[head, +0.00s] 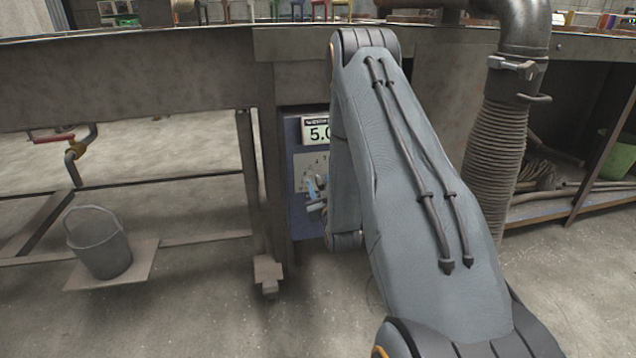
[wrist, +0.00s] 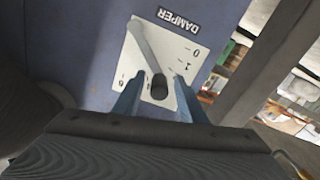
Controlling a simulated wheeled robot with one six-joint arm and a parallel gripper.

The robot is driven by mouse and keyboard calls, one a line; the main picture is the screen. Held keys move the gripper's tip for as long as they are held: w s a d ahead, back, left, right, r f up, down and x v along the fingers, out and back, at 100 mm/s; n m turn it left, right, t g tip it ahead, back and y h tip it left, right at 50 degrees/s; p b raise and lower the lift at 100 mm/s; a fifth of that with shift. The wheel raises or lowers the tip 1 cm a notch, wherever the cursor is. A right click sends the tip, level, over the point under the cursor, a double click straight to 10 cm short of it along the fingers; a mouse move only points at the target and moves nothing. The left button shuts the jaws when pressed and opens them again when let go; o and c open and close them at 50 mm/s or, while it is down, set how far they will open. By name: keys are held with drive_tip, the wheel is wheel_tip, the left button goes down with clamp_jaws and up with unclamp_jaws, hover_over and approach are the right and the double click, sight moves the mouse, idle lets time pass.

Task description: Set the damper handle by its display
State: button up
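The blue damper box (head: 294,160) hangs under the bench in the head view, partly hidden by my arm. Its display (head: 318,132) reads "5." and a cut-off digit that looks like 0. In the wrist view the white dial plate (wrist: 186,57) appears turned over, with the DAMPER label above it. The grey damper handle (wrist: 147,48) runs across the plate to a dark round knob (wrist: 159,88). My gripper (wrist: 158,78) is open, with one blue finger on each side of the knob and a visible gap to both. The fingers' depth relative to the knob is unclear.
A bench leg (head: 270,170) stands just left of the box. A ribbed hose (head: 494,150) hangs to the right of my arm. A grey bucket (head: 98,243) stands on a low board at the left. The bench top edge (head: 130,80) runs above.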

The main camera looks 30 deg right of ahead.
drive_tip(key=shift+b+x, duration=0.45)
drive_tip(key=shift+x, duration=1.2)
